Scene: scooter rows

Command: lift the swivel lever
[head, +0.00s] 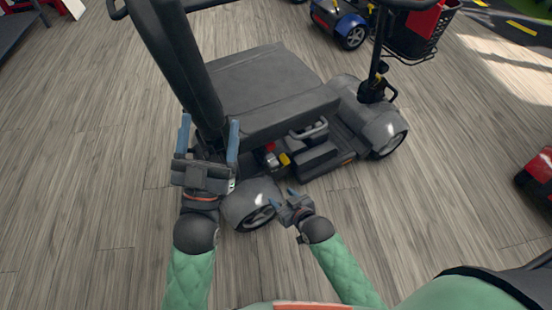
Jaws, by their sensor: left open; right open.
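A grey mobility scooter (262,75) stands in front of me, its seat facing right. Under the near edge of its seat are a small red part (271,158), a small yellow part (285,159) and a grey loop handle (309,129). I cannot tell which of these, if any, is the swivel lever. My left gripper (209,143) is open, its blue fingers pointing up beside the lower backrest. My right gripper (284,197) is open and empty in front of the scooter's rear wheel, below the red and yellow parts. Neither gripper visibly holds anything.
The near rear wheel (254,207) is close to both grippers. The tall backrest (178,60) rises above my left gripper. A blue scooter (341,22) stands behind, and a red one (538,177) at the right edge.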

